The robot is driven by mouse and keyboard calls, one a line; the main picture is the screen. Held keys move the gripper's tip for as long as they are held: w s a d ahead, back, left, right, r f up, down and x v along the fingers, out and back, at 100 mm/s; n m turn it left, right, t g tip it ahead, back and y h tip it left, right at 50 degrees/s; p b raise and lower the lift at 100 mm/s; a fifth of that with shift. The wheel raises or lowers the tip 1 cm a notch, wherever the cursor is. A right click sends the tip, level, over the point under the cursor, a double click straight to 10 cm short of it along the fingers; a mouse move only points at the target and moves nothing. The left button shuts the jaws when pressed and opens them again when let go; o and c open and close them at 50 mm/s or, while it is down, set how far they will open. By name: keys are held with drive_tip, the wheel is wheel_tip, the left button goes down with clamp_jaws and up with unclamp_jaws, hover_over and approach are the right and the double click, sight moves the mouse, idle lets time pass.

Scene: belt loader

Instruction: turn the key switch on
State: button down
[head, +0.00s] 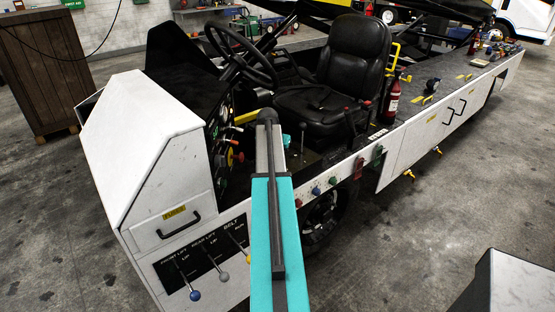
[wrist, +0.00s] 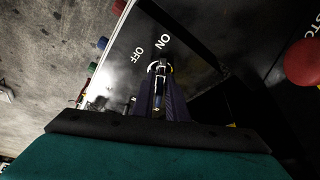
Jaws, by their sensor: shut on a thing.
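The key switch (wrist: 159,66) is in the middle of the wrist view, a pale ring on a black panel. The label ON is just above it and OFF is to its upper left. My gripper (wrist: 160,78) is shut on the key at the switch, its two dark fingers on either side. The key is mostly hidden between the fingers, and I cannot tell which label it points to. In the head view my arm reaches up to the loader's dashboard side and hides the gripper and the switch.
A red button (wrist: 303,62) is at the right of the wrist view. In the head view, a steering wheel (head: 240,55) and black seat (head: 350,65) are behind my arm. Levers (head: 223,276) stand on the front panel at lower left.

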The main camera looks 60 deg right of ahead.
drive_tip(key=shift+w, duration=0.1)
drive_tip(key=c, duration=1.7)
unclamp_jaws()
drive_tip(key=shift+c, duration=0.2)
drive_tip(key=shift+r, duration=0.15)
drive_tip(key=b+v, duration=0.3)
drive_tip(key=v, duration=1)
drive_tip(key=shift+r, duration=0.3)
